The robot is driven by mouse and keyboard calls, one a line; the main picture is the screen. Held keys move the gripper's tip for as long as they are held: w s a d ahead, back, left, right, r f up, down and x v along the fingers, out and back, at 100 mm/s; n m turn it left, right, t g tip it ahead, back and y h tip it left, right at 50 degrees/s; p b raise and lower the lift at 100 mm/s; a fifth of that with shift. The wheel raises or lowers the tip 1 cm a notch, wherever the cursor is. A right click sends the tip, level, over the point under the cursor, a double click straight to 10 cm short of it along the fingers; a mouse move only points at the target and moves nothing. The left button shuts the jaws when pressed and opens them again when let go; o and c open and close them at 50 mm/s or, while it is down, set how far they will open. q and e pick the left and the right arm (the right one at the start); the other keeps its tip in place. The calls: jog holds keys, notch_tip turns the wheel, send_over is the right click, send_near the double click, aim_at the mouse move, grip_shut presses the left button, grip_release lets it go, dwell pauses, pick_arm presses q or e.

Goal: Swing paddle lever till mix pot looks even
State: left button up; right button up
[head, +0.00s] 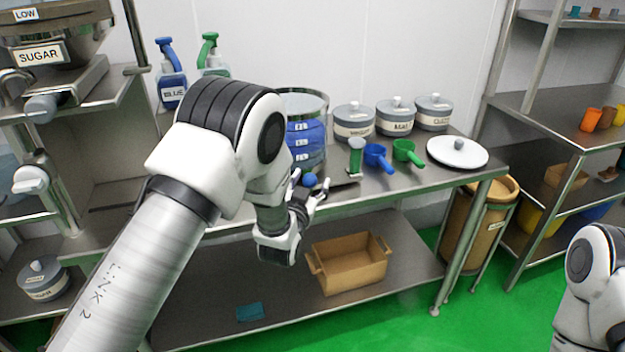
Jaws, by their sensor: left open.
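The mix pot (310,133) is a clear-walled cylinder with blue contents and small labels up its side. It stands on the steel table behind my left arm, which hides its left part. A blue ball knob (309,180), seemingly the end of the paddle lever, shows low at the pot's front. My left gripper (312,188) is open, with its fingers around or just beside the knob; I cannot tell whether they touch it. The rest of the lever is hidden. My right arm shows at the lower right edge, but its gripper is out of view.
Right of the pot stand a green-filled container (356,157), a blue scoop (377,157), a green scoop (407,152), several lidded grey pots and a white lid (457,152). A brown crate (348,268) and a teal cloth (250,312) lie on the lower shelf.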

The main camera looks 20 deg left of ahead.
pick_arm(q)
jog(key=shift+w+a+r, duration=0.1)
jog(key=shift+w+a, duration=0.05)
jog(key=shift+w, duration=0.1)
grip_shut()
pick_arm(e)
jog(key=shift+a+r, duration=0.1)
pick_arm(q)
jog(key=shift+s+a+m+h+b, duration=0.3)
jog(key=shift+a+m+h, duration=0.25)
jog(key=shift+h, duration=0.25)
jog(key=a+h, duration=0.1)
jog(key=s+a+m+h, duration=0.1)
jog(key=a+h+b, duration=0.1)
jog(key=shift+s+a+m+g, duration=0.25)
jog(key=shift+a+m+g, duration=0.05)
jog(key=shift+m, duration=0.05)
jog(key=shift+s+a, duration=0.25)
jog(key=shift+a, duration=1.95)
pick_arm(e)
jog(key=shift+s+a+f, duration=0.3)
jog(key=shift+a+f, duration=0.1)
jog(key=shift+f, duration=0.1)
jog(key=shift+s+a+f, duration=0.25)
jog(key=shift+a+f, duration=0.15)
jog(key=shift+f, duration=0.1)
